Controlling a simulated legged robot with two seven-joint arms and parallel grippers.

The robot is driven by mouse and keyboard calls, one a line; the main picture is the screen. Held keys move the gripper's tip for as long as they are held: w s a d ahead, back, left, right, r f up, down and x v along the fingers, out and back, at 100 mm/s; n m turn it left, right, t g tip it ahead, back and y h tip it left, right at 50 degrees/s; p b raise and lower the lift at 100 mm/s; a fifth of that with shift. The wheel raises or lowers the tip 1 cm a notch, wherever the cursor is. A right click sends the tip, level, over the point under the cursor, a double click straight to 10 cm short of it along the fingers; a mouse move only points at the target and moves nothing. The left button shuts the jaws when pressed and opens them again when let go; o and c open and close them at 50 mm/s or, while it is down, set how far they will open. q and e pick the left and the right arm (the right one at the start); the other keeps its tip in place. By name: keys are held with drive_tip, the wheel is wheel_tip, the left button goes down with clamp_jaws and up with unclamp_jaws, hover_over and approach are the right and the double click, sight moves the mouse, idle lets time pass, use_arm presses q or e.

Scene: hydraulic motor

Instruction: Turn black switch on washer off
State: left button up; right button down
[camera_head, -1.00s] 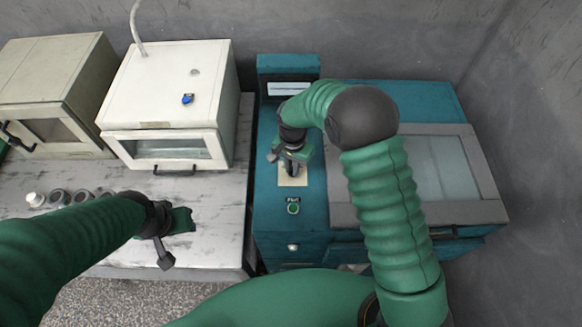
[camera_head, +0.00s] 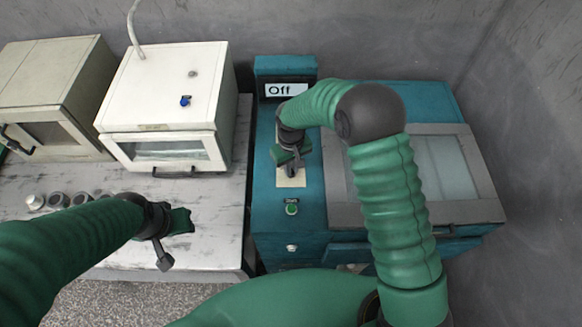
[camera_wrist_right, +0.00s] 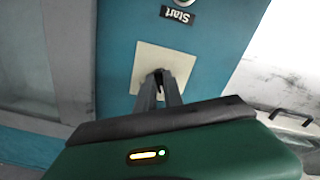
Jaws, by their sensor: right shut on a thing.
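The washer (camera_head: 262,205) is the teal machine on the right, with a glass-panelled lid. Its display (camera_head: 286,90) reads "Off". My right gripper (camera_head: 291,172) is over the pale switch plate (camera_head: 296,182) on the washer's top. In the right wrist view its two fingers (camera_wrist_right: 159,78) close together at the middle of the plate (camera_wrist_right: 148,62), shut on the black switch, which is mostly hidden between the fingertips. My left gripper (camera_head: 165,245) is over the white table, away from the washer; its jaw opening is not clear.
A green Start button (camera_head: 292,209) sits just in front of the plate, with a pale knob (camera_head: 292,247) below. A white oven (camera_head: 165,95) and a beige one (camera_head: 50,85) stand left on the table (camera_head: 215,215). Small round items (camera_head: 57,201) lie near my left arm.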

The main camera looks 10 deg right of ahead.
use_arm(q)
drive_tip(key=shift+r, duration=0.2)
use_arm(e)
drive_tip(key=shift+w+r+n, duration=0.1)
drive_tip(key=shift+w+n, duration=0.05)
drive_tip(key=shift+n, duration=0.7)
drive_tip(key=shift+w+r+n, duration=0.1)
drive_tip(key=shift+w+n, duration=0.05)
drive_tip(key=shift+n, duration=0.7)
drive_tip(key=c, duration=1.7)
unclamp_jaws()
drive_tip(key=shift+f, duration=0.1)
drive_tip(key=shift+o, duration=1.2)
drive_tip(key=shift+f, duration=0.1)
use_arm(q)
drive_tip(key=shift+w+f, duration=0.1)
drive_tip(key=shift+w, duration=0.25)
use_arm(e)
drive_tip(key=shift+a, duration=0.1)
